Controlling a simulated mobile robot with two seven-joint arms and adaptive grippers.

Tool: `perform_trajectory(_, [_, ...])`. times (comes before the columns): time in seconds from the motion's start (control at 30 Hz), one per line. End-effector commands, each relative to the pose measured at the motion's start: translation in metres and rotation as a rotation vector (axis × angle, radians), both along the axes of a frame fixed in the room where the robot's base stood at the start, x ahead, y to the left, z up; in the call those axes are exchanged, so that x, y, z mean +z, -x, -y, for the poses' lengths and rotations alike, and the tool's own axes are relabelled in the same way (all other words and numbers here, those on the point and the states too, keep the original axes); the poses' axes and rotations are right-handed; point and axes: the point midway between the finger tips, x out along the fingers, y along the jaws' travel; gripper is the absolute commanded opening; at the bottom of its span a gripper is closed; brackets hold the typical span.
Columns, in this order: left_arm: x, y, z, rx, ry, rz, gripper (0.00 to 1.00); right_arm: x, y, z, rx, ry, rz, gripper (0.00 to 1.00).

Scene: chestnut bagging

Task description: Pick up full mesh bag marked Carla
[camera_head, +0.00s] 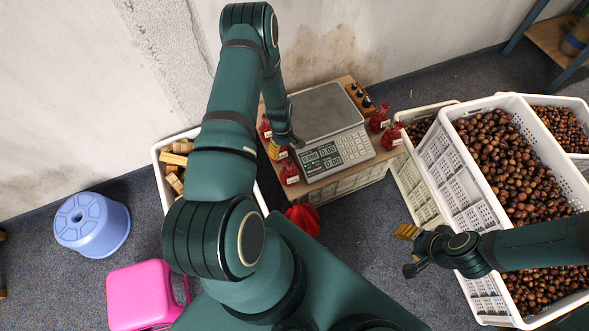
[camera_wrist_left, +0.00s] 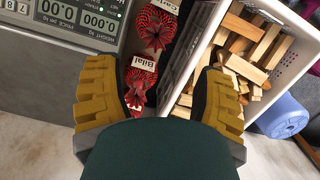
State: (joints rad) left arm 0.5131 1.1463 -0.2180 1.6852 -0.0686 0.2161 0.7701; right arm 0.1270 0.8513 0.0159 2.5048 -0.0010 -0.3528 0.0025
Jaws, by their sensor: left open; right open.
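The red mesh bag with the partly cut-off label reading "Carl" (camera_wrist_left: 155,28) stands beside the scale, near the top of the left wrist view. It appears to be the front bag (camera_head: 289,171) left of the scale in the head view. The bag labelled Bilal (camera_wrist_left: 139,82) stands behind it, with another red bag partly hidden further back. My left gripper (camera_wrist_left: 155,72) is open above this row, its yellow fingers apart; the Carla bag lies beyond the fingertips, untouched. In the head view my left gripper (camera_head: 280,147) is partly hidden. My right gripper (camera_head: 408,250) is open and empty beside the chestnut crate.
The scale (camera_head: 337,152) fills most of the small table. More red bags (camera_head: 379,117) stand to its right. A white crate of wood blocks (camera_head: 162,150) is close on the left; crates of chestnuts (camera_head: 451,178) are at right.

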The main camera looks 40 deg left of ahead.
Motion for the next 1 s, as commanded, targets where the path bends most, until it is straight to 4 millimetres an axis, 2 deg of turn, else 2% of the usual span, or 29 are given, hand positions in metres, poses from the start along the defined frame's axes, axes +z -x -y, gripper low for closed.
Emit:
perform_trajectory(0.33, [-0.064,0.002,0.008,0.000,0.001,-0.001,0.69,-0.016,-0.003,0.001,-0.002,0.002,0.007,0.47])
perform_trajectory(0.63, [-0.086,0.001,0.010,-0.003,0.000,0.001,0.69,-0.022,-0.004,0.001,-0.003,0.002,0.009,0.47])
perform_trajectory(0.83, [-0.115,-0.003,0.014,-0.003,0.001,0.000,0.69,-0.033,-0.006,0.001,-0.004,0.003,0.014,0.47])
perform_trajectory(1.0, [-0.131,-0.003,0.015,-0.002,0.000,0.001,0.69,-0.037,-0.007,0.001,-0.005,0.003,0.017,0.47])
